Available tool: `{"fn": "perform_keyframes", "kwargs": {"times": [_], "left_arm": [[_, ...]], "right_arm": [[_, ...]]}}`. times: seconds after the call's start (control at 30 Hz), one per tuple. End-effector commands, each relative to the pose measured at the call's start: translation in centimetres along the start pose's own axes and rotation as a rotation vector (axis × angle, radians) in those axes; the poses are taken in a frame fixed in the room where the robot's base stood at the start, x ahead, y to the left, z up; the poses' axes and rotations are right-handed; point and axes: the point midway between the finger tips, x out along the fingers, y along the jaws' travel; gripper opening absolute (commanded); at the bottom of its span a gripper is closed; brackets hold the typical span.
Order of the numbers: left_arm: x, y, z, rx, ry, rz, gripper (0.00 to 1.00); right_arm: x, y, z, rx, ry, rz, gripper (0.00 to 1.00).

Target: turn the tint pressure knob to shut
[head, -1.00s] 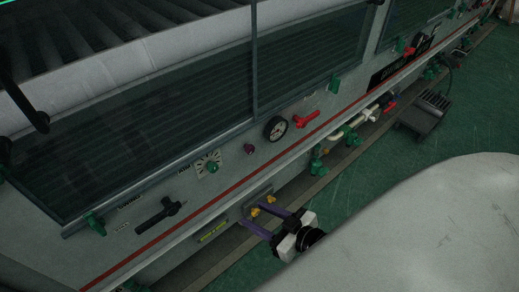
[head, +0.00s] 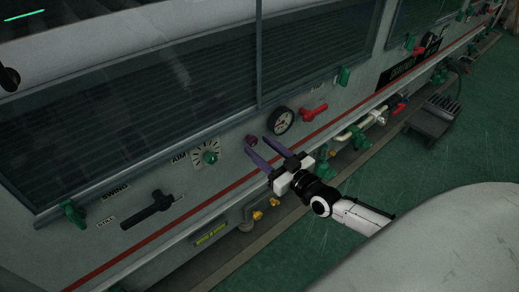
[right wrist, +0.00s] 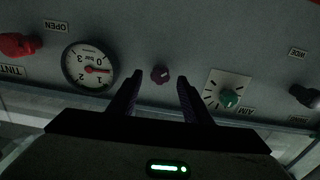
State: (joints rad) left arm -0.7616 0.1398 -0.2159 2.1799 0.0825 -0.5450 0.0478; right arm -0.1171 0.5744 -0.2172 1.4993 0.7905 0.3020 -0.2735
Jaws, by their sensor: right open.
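The small dark maroon knob (head: 251,140) sits on the grey machine panel, left of the pressure gauge (head: 280,121). In the right wrist view the knob (right wrist: 160,74) lies midway between my fingers, and the gauge (right wrist: 88,67) is to its left. My right gripper (head: 259,146) is open, with its purple fingers pointing at the panel around the knob's position. It also shows in the right wrist view (right wrist: 160,77), empty. I cannot tell whether the fingertips reach past the knob's face. My left gripper is not in view.
A red handle (head: 314,113) labelled TINT in the wrist view is beyond the gauge. A green AIM knob on a dial (head: 209,157) and a black lever (head: 152,210) are to the left. A ledge with a red stripe (head: 215,199) runs below.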

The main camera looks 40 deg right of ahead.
Motion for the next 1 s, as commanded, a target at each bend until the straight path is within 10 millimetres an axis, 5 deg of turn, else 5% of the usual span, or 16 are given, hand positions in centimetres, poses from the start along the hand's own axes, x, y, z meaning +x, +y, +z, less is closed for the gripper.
{"fn": "perform_keyframes", "kwargs": {"times": [0.4,0.67,1.0], "left_arm": [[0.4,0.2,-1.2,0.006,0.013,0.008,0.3],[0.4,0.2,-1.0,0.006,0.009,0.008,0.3],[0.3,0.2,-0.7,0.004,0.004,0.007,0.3]], "right_arm": [[1.1,0.0,0.0,0.0,-0.001,0.0,0.45],[1.1,0.0,0.0,0.0,0.0,0.0,0.03],[1.1,0.0,0.0,0.05,0.0,0.0,0.04]]}}
